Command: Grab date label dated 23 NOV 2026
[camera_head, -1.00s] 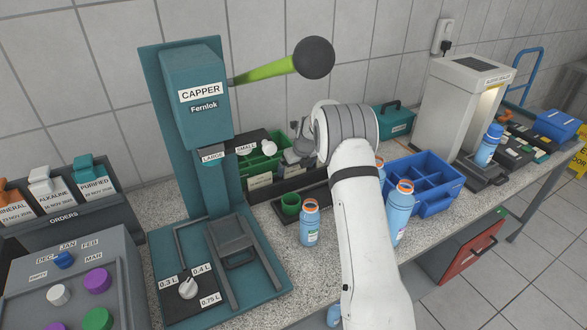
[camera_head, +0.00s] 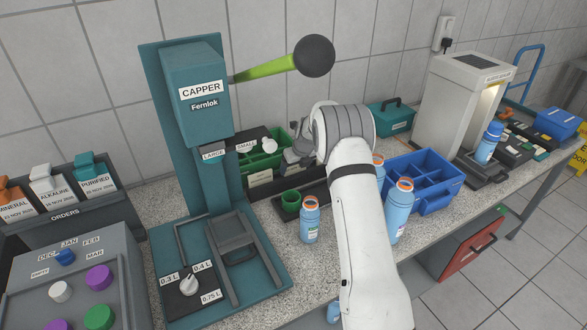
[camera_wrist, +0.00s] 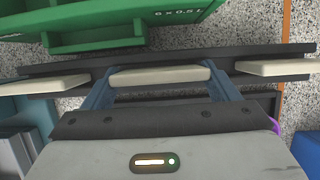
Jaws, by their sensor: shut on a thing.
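In the wrist view, the two blue fingers of my gripper (camera_wrist: 160,88) are closed on the ends of a cream date label (camera_wrist: 160,77). The label lies at a dark rack (camera_wrist: 215,59), between two other cream labels, one at the left (camera_wrist: 45,85) and one at the right (camera_wrist: 275,68). I see only their edges, so no date can be read. I cannot tell whether the held label is lifted clear of the rack. In the head view, my arm hides most of the gripper and the held label; one cream label (camera_head: 260,180) shows at the left.
A green crate marked 6 x 0.5 L (camera_wrist: 100,22) stands right beside the rack. The teal capper (camera_head: 197,100) rises to the left. Blue bottles (camera_head: 310,222) (camera_head: 399,212) and a blue divided crate (camera_head: 436,205) stand close around my arm.

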